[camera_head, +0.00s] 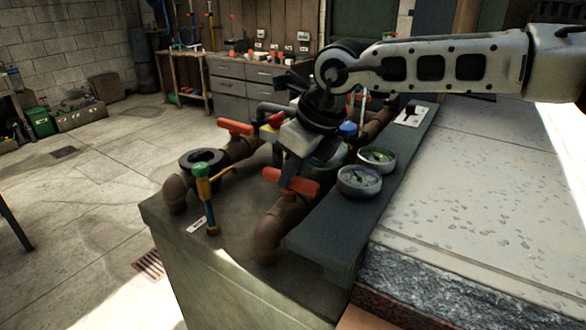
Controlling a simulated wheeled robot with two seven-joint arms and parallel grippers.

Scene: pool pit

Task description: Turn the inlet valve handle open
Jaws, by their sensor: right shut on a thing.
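A red valve handle (303,187) sits on the near brown pipe (275,228) on the pit's top. My right gripper (291,174) reaches down from the right arm and is shut on this handle, covering its middle. Another red handle (235,127) sits on the brown pipe farther left and back, apart from the gripper. I cannot read any label that says which one is the inlet. My left gripper is not in view.
A paved deck (480,200) lies right; open floor lies left.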

